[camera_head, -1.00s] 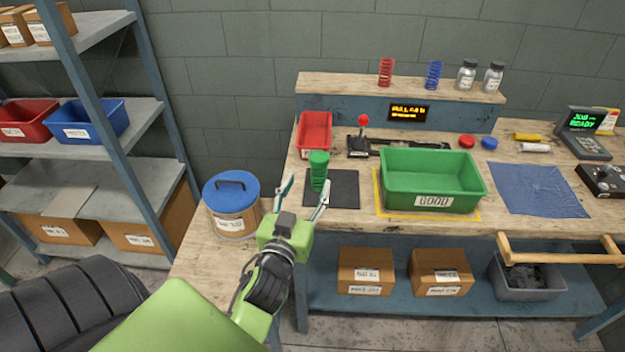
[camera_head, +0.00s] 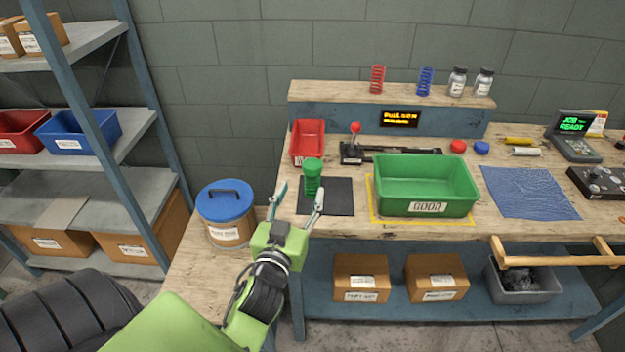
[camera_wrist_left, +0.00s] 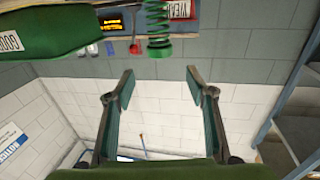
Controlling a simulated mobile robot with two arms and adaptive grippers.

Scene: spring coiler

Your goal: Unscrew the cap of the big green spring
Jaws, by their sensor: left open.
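The big green spring (camera_head: 312,188) stands upright on the black mat (camera_head: 340,197) at the left of the bench, with its green cap (camera_head: 313,166) on top. In the left wrist view the spring (camera_wrist_left: 158,22) shows at the top, beyond the fingers. My left gripper (camera_head: 297,202) is open and empty. Its fingers point at the spring from the front, one to each side in the picture, apart from it. In the left wrist view the gap between the fingers (camera_wrist_left: 160,90) is empty. My right gripper is not in view.
A green bin (camera_head: 427,180) stands right of the mat, and a red tray (camera_head: 307,143) behind it. A lever tool with a red knob (camera_head: 355,128) is at the back. A blue-lidded drum (camera_head: 225,207) stands at left. The blue cloth (camera_head: 528,192) lies at right.

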